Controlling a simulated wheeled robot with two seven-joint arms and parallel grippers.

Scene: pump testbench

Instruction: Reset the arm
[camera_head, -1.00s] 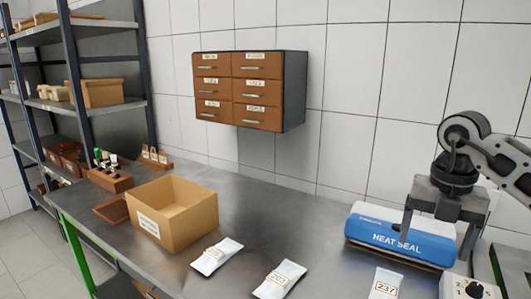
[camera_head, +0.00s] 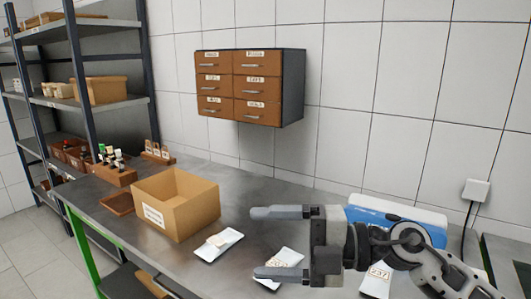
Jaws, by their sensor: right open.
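My right gripper (camera_head: 275,243) comes in from the right side of the picture. It is held sideways with its two fingers pointing left, spread wide apart and empty. It hangs in front of the blue and white heat sealer (camera_head: 400,213), hiding much of it. One finger overlaps a white labelled pouch (camera_head: 285,260) in the picture; I cannot tell the height between them. Another labelled pouch (camera_head: 378,280) lies below my wrist, partly hidden. My left gripper is not in view.
An open cardboard box (camera_head: 187,220) stands on the metal bench (camera_head: 110,203), with a pouch (camera_head: 218,245) to its right. Wooden racks with small bottles (camera_head: 112,165) are at the back left. A brown drawer cabinet (camera_head: 240,88) hangs on the wall; shelves (camera_head: 110,104) stand left.

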